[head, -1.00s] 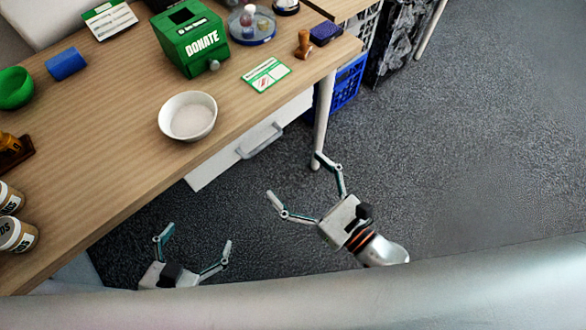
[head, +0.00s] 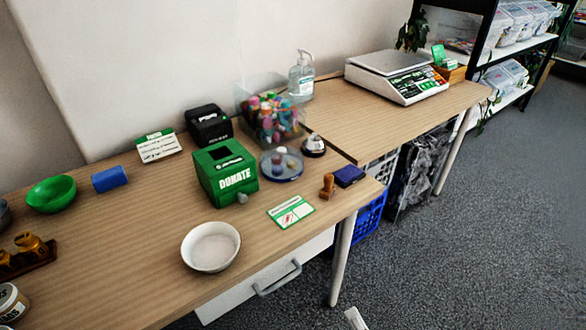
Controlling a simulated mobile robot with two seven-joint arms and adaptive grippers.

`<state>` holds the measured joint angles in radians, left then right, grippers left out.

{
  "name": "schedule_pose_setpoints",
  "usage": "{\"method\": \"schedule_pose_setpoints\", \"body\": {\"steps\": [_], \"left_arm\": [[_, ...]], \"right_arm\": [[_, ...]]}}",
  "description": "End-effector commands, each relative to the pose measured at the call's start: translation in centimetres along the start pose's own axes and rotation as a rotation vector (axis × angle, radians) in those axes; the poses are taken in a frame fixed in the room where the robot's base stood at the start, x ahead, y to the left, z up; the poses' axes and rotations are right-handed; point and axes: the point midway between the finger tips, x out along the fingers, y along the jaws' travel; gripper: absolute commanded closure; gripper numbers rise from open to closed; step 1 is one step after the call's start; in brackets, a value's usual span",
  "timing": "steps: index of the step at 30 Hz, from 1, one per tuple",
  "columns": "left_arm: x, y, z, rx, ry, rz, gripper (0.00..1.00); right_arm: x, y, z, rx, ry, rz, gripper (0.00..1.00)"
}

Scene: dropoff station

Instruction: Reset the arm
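Only one pale fingertip, most likely of my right gripper (head: 355,319), shows at the bottom edge of the head view. It is over the floor, in front of the table and apart from it. The rest of that gripper is below the picture, so its opening cannot be seen. My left gripper is out of view. No held object shows.
The wooden table (head: 130,238) holds a white bowl (head: 211,247), a green donation box (head: 226,174), a green bowl (head: 51,194), a blue cylinder (head: 109,179) and a wooden stamp (head: 327,186). A scale (head: 398,76) stands on the farther table. Carpet at right is clear.

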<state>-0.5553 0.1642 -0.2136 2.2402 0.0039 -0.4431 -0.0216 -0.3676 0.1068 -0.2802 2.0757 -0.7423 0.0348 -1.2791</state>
Motion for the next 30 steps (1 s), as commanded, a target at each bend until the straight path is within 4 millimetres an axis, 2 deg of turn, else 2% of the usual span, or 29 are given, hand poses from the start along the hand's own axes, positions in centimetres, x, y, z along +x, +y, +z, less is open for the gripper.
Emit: {"method": "schedule_pose_setpoints", "body": {"steps": [4, 9, 18, 19, 20, 24, 30], "left_arm": [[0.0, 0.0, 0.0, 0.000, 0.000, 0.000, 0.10], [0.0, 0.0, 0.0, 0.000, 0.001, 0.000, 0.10], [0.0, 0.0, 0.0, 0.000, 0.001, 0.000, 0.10], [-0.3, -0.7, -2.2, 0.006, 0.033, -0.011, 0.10], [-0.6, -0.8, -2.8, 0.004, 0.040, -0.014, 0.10], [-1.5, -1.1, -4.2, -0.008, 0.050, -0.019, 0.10], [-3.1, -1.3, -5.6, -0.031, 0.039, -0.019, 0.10]], "right_arm": [[-2.2, -2.8, 1.3, 0.472, -0.054, -0.118, 0.10], [-4.8, -5.6, 1.5, 0.996, -0.140, -0.238, 0.10], [-8.9, -8.7, 0.0, 1.713, -0.314, -0.402, 0.10], [-8.6, -7.6, 0.6, 1.722, -0.308, -0.383, 0.10], [-8.3, -6.6, 1.1, 1.715, -0.300, -0.366, 0.10], [-8.2, -4.5, 2.0, 1.720, -0.293, -0.340, 0.10], [-9.0, -2.6, 2.5, 1.740, -0.306, -0.346, 0.10]]}}
